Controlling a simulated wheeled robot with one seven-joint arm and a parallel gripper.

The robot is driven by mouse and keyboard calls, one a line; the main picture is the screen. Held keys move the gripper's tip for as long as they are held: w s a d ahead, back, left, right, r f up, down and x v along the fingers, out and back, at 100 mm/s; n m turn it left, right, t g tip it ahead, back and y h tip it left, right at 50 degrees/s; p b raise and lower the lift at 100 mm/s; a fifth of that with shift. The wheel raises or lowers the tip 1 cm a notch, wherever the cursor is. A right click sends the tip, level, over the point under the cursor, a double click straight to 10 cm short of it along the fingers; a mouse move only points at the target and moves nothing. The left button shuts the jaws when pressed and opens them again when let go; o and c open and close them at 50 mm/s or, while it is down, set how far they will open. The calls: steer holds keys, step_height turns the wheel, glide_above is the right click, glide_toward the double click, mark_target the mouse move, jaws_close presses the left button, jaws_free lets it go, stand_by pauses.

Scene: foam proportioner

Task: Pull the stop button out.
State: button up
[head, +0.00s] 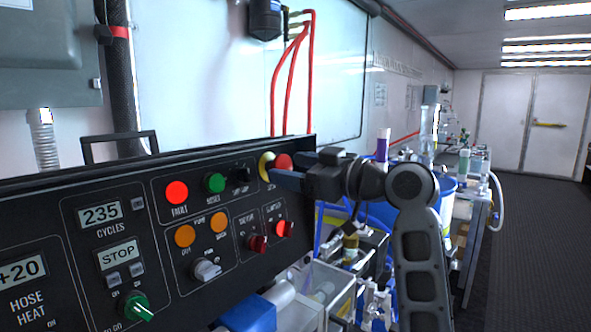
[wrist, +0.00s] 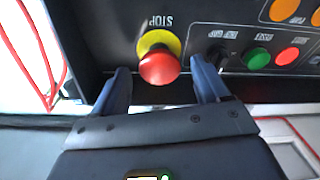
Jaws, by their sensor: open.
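The stop button is a red mushroom head (wrist: 159,67) on a yellow collar (wrist: 158,40), below the upside-down STOP label in the wrist view. In the head view the red head (head: 283,161) and yellow collar (head: 266,166) show at the panel's upper right, partly covered by my gripper. My gripper (wrist: 162,80) is open, with one blue finger on each side of the red head. A gap shows between each finger and the head in the wrist view. In the head view my gripper (head: 287,178) reaches in from the right.
The black control panel (head: 150,248) carries lamps, knobs and displays left of the stop button, including a green button (head: 214,183) and red lamp (head: 176,192). Red hoses (head: 292,75) hang behind. Equipment and bottles crowd the bench at right; open floor (head: 540,260) lies beyond.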

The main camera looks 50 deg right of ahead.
steer(key=shift+s, duration=0.1)
steer(key=s+b, duration=0.1)
steer(key=s, duration=0.6)
steer(key=shift+s+d+b, duration=0.25)
steer(key=shift+s+b, duration=0.05)
stand_by(0.4)
